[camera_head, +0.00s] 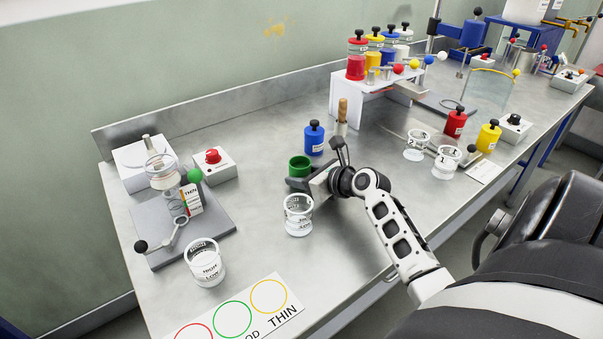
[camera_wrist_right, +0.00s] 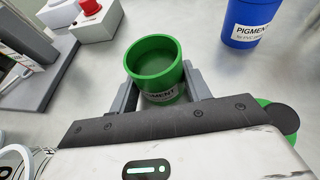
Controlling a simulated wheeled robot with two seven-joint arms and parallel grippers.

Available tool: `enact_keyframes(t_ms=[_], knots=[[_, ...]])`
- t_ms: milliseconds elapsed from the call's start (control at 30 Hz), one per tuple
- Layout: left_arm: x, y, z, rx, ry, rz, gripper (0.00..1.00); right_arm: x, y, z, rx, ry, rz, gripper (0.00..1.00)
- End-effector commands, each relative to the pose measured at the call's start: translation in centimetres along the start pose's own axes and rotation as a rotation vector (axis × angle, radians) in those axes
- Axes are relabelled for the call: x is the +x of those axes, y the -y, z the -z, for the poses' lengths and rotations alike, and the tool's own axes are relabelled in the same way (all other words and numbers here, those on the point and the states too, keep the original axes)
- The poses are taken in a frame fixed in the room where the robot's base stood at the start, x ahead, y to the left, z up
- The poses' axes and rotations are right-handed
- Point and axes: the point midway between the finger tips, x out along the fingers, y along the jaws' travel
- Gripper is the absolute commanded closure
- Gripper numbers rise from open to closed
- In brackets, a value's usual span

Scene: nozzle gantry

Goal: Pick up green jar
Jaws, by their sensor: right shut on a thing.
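The green jar (camera_head: 299,165) stands open-topped near the middle of the bench in the head view. In the right wrist view the green jar (camera_wrist_right: 155,65) sits between the two grey fingers, with a partly hidden "PIGMENT" label on its near side. My right gripper (camera_head: 303,180) reaches it from the front right. In the wrist view my right gripper (camera_wrist_right: 160,88) is shut on the jar's sides. I cannot tell whether the jar is clear of the bench. My left gripper is not in view.
A blue pigment jar (camera_head: 314,138) stands just behind the green one. A clear cup (camera_head: 298,216) is close in front. A grey stand (camera_head: 182,235) is to the left. Red (camera_head: 455,123) and yellow (camera_head: 488,138) jars stand at right. The bench (camera_head: 250,150) is bare left of the jar.

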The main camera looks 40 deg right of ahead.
Motion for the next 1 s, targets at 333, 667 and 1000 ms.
enact_keyframes(t_ms=[333,667,1000], knots=[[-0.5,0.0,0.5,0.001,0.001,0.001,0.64,-1.2,0.0,-3.0,-0.001,0.007,0.0,0.78],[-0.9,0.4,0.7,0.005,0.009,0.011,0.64,-9.3,-1.5,-6.7,-0.001,0.001,0.002,0.78],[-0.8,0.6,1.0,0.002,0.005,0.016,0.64,-16.2,-3.1,-6.8,0.001,0.0,0.001,0.78]])
